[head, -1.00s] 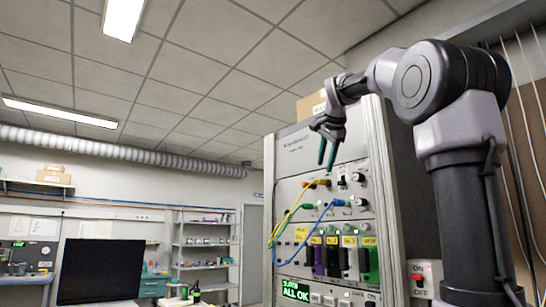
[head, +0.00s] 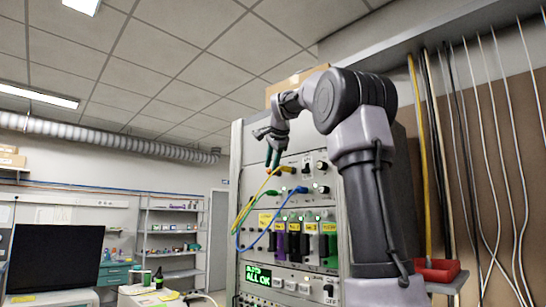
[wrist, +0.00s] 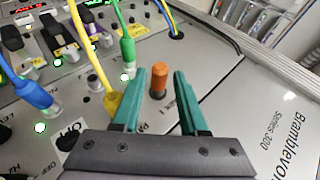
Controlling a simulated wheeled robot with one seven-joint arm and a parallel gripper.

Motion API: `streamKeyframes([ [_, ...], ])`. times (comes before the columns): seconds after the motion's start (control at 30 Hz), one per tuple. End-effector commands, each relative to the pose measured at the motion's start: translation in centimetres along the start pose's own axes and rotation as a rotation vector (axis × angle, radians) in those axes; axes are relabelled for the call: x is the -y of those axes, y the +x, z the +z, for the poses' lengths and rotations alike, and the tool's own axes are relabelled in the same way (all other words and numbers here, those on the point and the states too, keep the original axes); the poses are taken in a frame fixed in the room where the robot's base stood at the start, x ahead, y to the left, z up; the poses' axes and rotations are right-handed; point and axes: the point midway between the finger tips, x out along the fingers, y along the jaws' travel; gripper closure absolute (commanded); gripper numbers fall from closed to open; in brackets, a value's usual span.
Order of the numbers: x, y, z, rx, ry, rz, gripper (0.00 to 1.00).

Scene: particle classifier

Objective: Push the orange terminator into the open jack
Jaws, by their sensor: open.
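The orange terminator (wrist: 158,79) stands up from the grey instrument panel (wrist: 215,105) in the wrist view, with a dark ring at its base. How deep it sits in a jack is not clear. My gripper (wrist: 170,73) is open. Its two teal fingers reach toward the panel, with the terminator showing between them, nearer the left finger. No grip on it shows. In the head view my gripper (head: 272,163) points down at the panel's upper left. An open jack cannot be made out separately.
A yellow plug (wrist: 112,100) and a green plug (wrist: 127,50) with cables stand close left of my fingers. A blue plug (wrist: 36,92) is farther left. A green display (head: 257,275) reads ALL OK.

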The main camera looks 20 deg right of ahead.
Motion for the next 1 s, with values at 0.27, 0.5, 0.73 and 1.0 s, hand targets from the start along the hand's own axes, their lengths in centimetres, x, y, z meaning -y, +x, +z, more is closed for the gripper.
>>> streamKeyframes([
  [0.27,0.01,0.82,0.00,0.000,0.000,-0.001,0.57],
  [0.5,0.01,0.78,0.01,0.000,0.000,-0.001,0.99],
  [0.73,0.02,0.75,0.00,0.000,0.000,-0.001,1.00],
  [1.0,0.03,0.64,0.21,0.000,-0.001,-0.001,1.00],
])
